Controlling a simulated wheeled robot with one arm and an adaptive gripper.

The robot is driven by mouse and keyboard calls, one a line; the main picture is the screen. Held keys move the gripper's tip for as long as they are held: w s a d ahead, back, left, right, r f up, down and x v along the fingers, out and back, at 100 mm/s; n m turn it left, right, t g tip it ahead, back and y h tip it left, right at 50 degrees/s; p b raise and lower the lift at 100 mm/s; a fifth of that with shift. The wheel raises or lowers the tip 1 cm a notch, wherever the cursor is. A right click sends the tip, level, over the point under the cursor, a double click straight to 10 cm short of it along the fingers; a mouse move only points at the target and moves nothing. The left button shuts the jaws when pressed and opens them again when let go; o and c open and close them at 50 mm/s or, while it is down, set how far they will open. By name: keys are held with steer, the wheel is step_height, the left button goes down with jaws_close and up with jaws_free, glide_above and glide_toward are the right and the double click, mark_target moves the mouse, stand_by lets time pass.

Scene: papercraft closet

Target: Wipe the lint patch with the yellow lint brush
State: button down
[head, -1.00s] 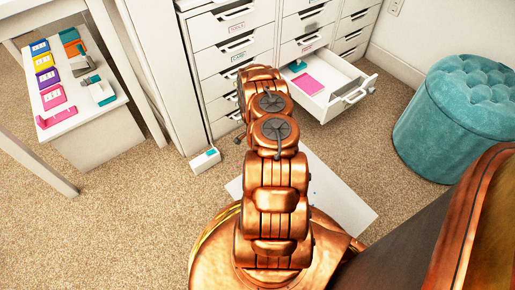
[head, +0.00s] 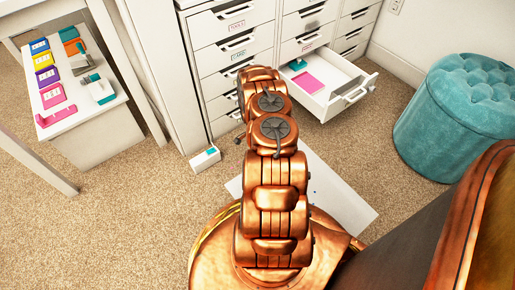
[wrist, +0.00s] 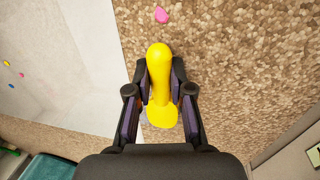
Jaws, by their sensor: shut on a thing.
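My gripper (wrist: 159,68) is shut on the yellow lint brush (wrist: 160,92), whose rounded end points up in the wrist view. The brush is over the carpet, just right of the edge of a white sheet (wrist: 75,50). Small blue, yellow and red specks lie on the sheet's left part. A pink bit (wrist: 161,15) lies on the carpet beyond the brush's tip. I cannot tell whether the brush touches the floor. In the head view my arm hides the gripper, the brush and part of the white sheet (head: 345,205).
A white drawer cabinet (head: 225,55) stands at the back, with one open drawer (head: 330,100) holding a pink pad. A teal tufted stool (head: 450,130) is at the right. A low white shelf (head: 95,125) with coloured items is at the left. Carpet at the lower left is clear.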

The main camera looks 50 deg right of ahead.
steer(key=shift+f, duration=0.25)
steer(key=shift+s, duration=0.1)
